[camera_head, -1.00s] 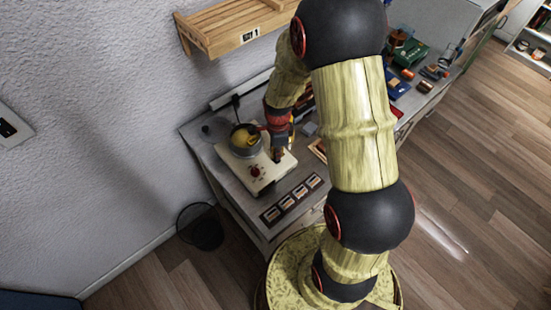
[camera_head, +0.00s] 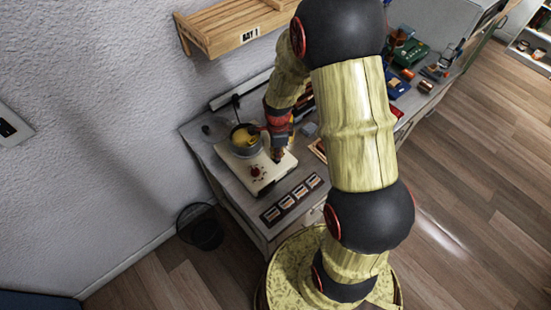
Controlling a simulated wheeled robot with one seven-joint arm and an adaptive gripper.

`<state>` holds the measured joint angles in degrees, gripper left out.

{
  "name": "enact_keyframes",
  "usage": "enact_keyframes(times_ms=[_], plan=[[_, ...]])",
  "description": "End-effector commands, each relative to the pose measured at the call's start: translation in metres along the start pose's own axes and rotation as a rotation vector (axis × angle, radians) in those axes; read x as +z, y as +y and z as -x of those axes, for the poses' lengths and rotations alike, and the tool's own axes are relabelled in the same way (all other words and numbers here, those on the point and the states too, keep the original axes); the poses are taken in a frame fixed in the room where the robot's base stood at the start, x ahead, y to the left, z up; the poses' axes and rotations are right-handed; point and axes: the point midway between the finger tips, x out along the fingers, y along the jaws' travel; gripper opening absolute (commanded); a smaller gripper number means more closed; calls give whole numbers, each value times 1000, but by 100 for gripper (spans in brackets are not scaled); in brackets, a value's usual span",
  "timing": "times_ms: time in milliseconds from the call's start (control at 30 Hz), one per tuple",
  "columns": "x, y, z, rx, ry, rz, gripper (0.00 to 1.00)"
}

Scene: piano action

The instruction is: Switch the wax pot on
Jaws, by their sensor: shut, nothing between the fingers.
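The wax pot is a cream base (camera_head: 266,181) with a round dark pot (camera_head: 243,141) on its back part, at the left end of the workbench. The pot holds something yellow. A red knob (camera_head: 256,171) sits on the front of the base, with small red marks around it. My gripper (camera_head: 277,157) points down at the right part of the base, to the right of the knob. It is shut and holds nothing. I cannot tell whether its tips touch the base.
A dark strip with several pale labelled squares (camera_head: 291,199) lies at the bench's front edge. A wooden shelf (camera_head: 232,30) hangs on the wall above. A black mesh bin (camera_head: 201,227) stands on the floor. Tools and boxes (camera_head: 408,52) crowd the bench's far end.

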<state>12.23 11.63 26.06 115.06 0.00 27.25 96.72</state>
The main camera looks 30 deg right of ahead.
Motion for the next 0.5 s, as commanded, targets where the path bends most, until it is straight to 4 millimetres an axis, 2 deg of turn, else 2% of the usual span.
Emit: enact_keyframes(times_ms=[500], plan=[[0, 0, -8, 0, 0, 0, 0]])
